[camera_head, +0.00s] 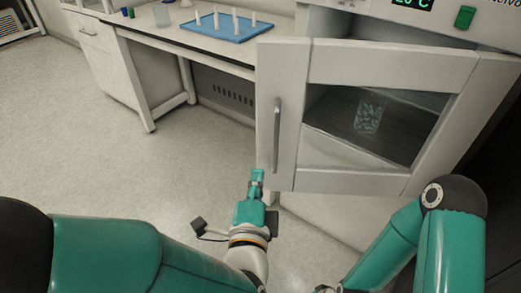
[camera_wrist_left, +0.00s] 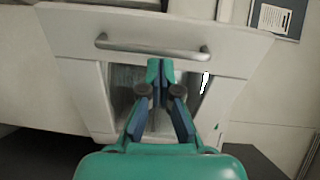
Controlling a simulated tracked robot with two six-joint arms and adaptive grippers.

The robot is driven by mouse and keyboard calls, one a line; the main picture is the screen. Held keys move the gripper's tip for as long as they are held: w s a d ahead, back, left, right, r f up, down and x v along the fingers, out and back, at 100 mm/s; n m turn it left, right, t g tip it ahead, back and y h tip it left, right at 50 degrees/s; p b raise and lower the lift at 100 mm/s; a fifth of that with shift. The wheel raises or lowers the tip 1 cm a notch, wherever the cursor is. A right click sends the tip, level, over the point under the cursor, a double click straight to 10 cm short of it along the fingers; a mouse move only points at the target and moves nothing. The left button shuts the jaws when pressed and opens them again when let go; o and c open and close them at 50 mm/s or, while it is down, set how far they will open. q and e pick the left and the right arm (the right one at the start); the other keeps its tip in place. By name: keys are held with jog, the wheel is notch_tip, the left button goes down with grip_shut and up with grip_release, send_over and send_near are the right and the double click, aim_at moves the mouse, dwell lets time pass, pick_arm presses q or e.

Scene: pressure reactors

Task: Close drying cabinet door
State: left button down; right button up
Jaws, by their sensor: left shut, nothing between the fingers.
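The drying cabinet's white door (camera_head: 390,65) stands ajar at the right of the head view, its handle side swung out from the cabinet body (camera_head: 335,22). A vertical grey bar handle (camera_head: 276,135) is on its left edge. My left gripper (camera_head: 257,174) is shut and empty, near the door's lower left corner, below the handle. In the left wrist view the gripper (camera_wrist_left: 160,68) points at the door (camera_wrist_left: 75,30), with the handle (camera_wrist_left: 150,47) just beyond its tips. I cannot tell whether the fingers touch the door. My right gripper is out of view.
A glass beaker (camera_head: 369,114) shows through the door's window. A bench (camera_head: 175,40) left of the cabinet carries a blue tray (camera_head: 228,32) with several white pegs. The grey floor (camera_head: 80,130) at the left is clear. My right arm bends below the cabinet.

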pick_arm(q)
send_near(263, 126)
jog(key=shift+m+t, duration=0.3)
jog(key=shift+m, duration=0.1)
jog(key=w, duration=0.4)
jog(key=w+d, duration=0.1)
jog(key=w, duration=0.2)
jog(key=shift+w+f+b, duration=0.1)
jog(key=shift+f+b, duration=0.05)
jog(key=shift+b, duration=0.2)
